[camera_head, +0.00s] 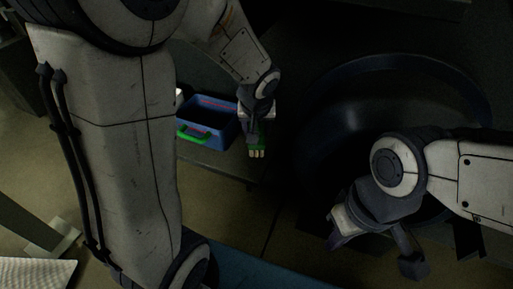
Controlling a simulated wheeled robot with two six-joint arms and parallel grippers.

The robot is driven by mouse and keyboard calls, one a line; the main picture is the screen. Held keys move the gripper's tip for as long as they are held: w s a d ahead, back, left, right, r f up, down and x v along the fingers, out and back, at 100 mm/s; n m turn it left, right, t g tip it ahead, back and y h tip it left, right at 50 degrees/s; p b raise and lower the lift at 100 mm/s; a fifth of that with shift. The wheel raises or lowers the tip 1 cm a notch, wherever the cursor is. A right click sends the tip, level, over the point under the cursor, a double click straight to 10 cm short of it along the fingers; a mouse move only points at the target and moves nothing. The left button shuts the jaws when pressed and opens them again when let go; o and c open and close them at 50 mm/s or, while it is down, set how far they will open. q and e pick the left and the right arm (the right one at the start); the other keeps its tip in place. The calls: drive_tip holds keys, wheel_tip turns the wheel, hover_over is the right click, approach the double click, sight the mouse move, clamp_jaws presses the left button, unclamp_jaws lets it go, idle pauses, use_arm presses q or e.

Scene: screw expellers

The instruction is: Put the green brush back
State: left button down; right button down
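The green brush (257,146) hangs below my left gripper (257,128), with its pale bristles pointing down. My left gripper appears shut on it; the fingers are small and dark here. The brush is just right of a blue box (229,135) with a green handle on its front. My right gripper (376,250) is at the lower right, with its two fingers spread wide and nothing between them. It is well apart from the brush.
A large dark round tub (388,66) fills the right side, behind my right arm. The box sits on a dark ledge (222,162). Bare floor (238,208) shows below the ledge. The scene is dim.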

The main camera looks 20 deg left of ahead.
use_arm(q)
drive_tip(key=shift+f+b, duration=1.6)
drive_tip(key=shift+f, duration=0.85)
drive_tip(key=shift+c, duration=1.2)
unclamp_jaws()
drive_tip(key=shift+r+p, duration=0.25)
drive_tip(key=shift+p, duration=0.05)
drive_tip(key=p+v, duration=0.7)
drive_tip(key=v, duration=0.4)
drive_tip(key=shift+s+r+p, duration=0.15)
drive_tip(key=shift+r+p, duration=0.05)
drive_tip(key=shift+p, duration=0.1)
drive_tip(key=s+d+m+g+h, duration=0.1)
drive_tip(key=s+d+m, duration=0.4)
drive_tip(key=s, duration=0.5)
drive_tip(key=s+d+m+g+h, duration=0.1)
drive_tip(key=s+d+m+g, duration=0.2)
drive_tip(key=s+d+m, duration=0.3)
drive_tip(key=s+d, duration=0.1)
drive_tip(key=s, duration=0.2)
drive_tip(key=shift+s+d+r+h, duration=0.3)
drive_tip(key=shift+s+r, duration=0.05)
drive_tip(key=shift+s, duration=0.05)
